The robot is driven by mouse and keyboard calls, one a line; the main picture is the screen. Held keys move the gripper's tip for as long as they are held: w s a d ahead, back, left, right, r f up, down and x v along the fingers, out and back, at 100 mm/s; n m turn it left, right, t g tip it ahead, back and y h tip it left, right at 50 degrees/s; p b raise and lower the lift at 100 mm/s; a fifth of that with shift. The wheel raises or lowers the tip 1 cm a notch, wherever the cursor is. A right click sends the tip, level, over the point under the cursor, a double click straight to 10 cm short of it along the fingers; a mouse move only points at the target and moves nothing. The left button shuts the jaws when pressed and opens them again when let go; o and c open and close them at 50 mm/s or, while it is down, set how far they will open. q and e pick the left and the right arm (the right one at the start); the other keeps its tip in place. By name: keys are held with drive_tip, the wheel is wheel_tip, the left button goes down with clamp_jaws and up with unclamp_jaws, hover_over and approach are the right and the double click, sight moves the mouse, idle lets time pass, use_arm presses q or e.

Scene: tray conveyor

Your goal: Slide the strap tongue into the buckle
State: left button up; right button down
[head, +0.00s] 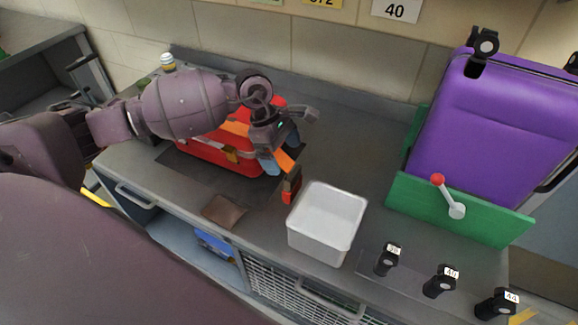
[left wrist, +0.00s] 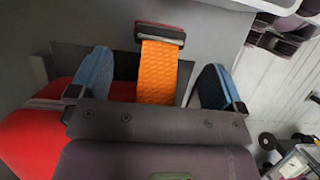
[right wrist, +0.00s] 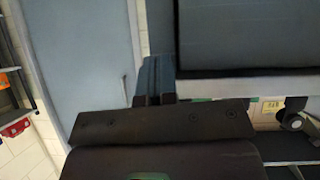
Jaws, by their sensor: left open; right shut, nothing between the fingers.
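A red case (head: 215,157) stands on the dark mat at the back left of the counter, with an orange strap (head: 285,160) over it. The strap's free end carries a red and dark end piece (head: 292,184), hanging over the case's right side. My left gripper (head: 280,153) is open at that side. In the left wrist view the strap (left wrist: 158,72) and its end piece (left wrist: 160,33) lie between the two spread blue fingers, apart from both. A small yellowish fitting (head: 232,155) shows on the case front; I cannot tell whether it is the buckle. My right gripper (right wrist: 155,80) is shut and empty, away from the case.
A white bin (head: 327,222) stands right of the strap end. A brown flat pouch (head: 224,211) lies at the front edge. A purple suitcase (head: 500,130) stands behind a green panel (head: 460,212) with a red-knobbed lever. Several black numbered tags stand at the front right.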

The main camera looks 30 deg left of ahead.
use_arm(q)
drive_tip(key=shift+v, duration=1.9)
